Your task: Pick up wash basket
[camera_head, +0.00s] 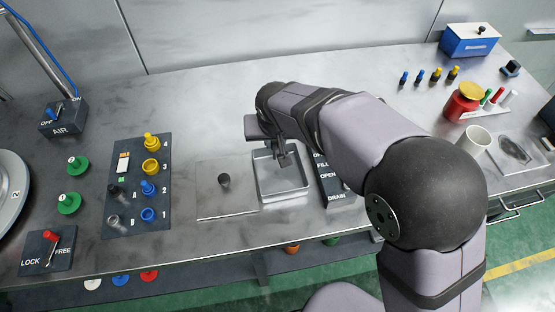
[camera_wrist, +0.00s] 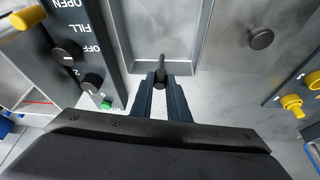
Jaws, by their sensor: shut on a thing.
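My gripper (camera_head: 282,157) reaches down over the far side of a shallow square metal basin (camera_head: 286,197). In the wrist view, its two dark fingers (camera_wrist: 161,78) are shut on a slim dark upright handle at the basin's edge, which I take to be the handle of the wash basket (camera_wrist: 160,63). I cannot clearly tell the basket's body from the basin. The basin's floor looks empty in the wrist view (camera_wrist: 168,12). The arm and fingers hide part of the basin's far side in the head view.
A flat metal plate with a dark knob (camera_head: 224,181) lies left of the basin. A dark FILL/DRAIN switch panel (camera_head: 337,193) stands close on the right. A panel of coloured knobs (camera_head: 117,205) is further left. A red jar (camera_head: 461,104) and white cup (camera_head: 473,141) stand far right.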

